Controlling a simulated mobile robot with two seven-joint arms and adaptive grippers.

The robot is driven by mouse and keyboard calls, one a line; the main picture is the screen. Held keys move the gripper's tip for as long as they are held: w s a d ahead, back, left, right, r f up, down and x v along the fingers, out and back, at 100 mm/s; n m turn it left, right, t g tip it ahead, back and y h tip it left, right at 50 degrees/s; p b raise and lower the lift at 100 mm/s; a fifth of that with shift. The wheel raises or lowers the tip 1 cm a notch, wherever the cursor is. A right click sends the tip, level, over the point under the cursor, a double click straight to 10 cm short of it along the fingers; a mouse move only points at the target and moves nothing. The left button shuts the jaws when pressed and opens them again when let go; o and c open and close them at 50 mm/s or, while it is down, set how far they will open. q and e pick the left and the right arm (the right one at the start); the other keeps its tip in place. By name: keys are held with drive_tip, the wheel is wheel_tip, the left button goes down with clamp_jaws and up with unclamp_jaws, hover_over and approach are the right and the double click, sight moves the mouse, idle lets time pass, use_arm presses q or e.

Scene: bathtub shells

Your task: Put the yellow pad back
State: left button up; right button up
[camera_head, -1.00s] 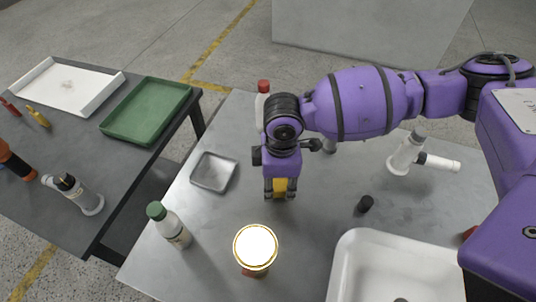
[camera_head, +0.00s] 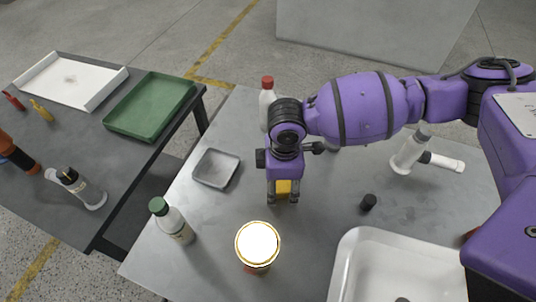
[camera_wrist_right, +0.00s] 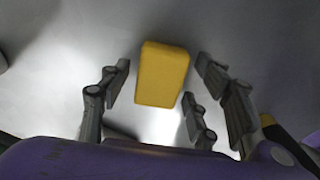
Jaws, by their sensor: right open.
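The yellow pad (camera_head: 284,187) shows between the fingers of my right gripper (camera_head: 283,198) in the head view. In the right wrist view the yellow pad (camera_wrist_right: 162,74) is a rounded block on the grey metal table. The open fingers of my right gripper (camera_wrist_right: 158,92) stand on both sides of it, with gaps showing. A shallow grey metal tray (camera_head: 215,168) lies just left of my right gripper and looks empty. My left gripper is not in view.
A green-capped bottle (camera_head: 171,221), a bright-topped jar (camera_head: 257,246), a black cap (camera_head: 368,202) and a white basin (camera_head: 350,262) surround the gripper. A red-capped bottle (camera_head: 267,103) stands behind it. A dark side table (camera_head: 90,150) holds a green tray (camera_head: 150,107).

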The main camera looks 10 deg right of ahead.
sight(281, 184)
wheel_tip(281, 184, up, 12)
drive_tip(key=p, duration=0.1)
idle(0.5)
